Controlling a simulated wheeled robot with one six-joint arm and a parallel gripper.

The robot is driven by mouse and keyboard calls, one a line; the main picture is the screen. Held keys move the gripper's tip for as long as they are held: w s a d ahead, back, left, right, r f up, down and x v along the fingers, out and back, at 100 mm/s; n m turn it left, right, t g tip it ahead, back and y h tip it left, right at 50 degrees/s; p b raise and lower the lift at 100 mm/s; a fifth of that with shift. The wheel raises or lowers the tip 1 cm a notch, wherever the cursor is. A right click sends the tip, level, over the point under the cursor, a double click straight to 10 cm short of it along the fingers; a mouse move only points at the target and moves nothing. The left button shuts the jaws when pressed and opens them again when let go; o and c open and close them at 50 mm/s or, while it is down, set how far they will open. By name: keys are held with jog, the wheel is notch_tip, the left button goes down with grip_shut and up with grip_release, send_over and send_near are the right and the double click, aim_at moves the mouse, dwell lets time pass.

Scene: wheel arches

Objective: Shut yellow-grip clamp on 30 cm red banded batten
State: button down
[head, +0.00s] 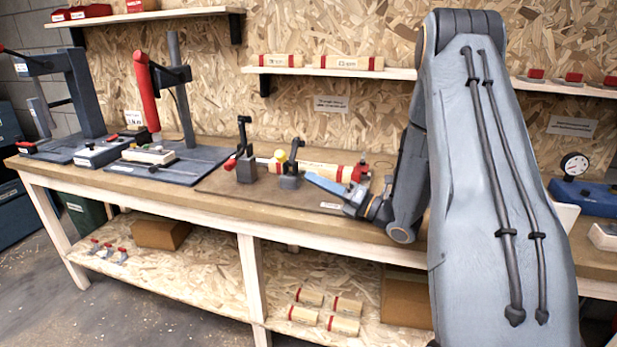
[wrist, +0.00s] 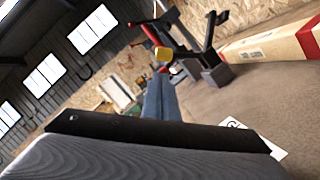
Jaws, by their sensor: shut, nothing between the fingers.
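The yellow-grip clamp (head: 289,181) stands on a brown board on the bench, with a dark block base and an upright black arm. Its yellow grip (head: 280,156) sits on the left side; the grip also shows in the wrist view (wrist: 163,54). A pale batten with red bands (head: 318,169) lies behind the clamp; it also shows in the wrist view (wrist: 268,46). I cannot tell whether it is seated under the clamp arm. My gripper (head: 309,178) is shut and empty, its blue fingers just right of the clamp. In the wrist view the fingertips appear just below the yellow grip.
A red-grip clamp (head: 245,168) stands to the left. Farther left is a grey press with a red handle (head: 147,90). Shelves above and below hold red-banded pieces. A dial gauge (head: 574,165) is at right. The board's front (head: 245,192) is clear.

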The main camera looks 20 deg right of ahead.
jog(key=p+x, duration=0.2)
jog(key=x, duration=0.6)
jog(key=shift+w, duration=0.2)
jog(key=shift+a, duration=0.15)
jog(key=shift+a+r, duration=0.1)
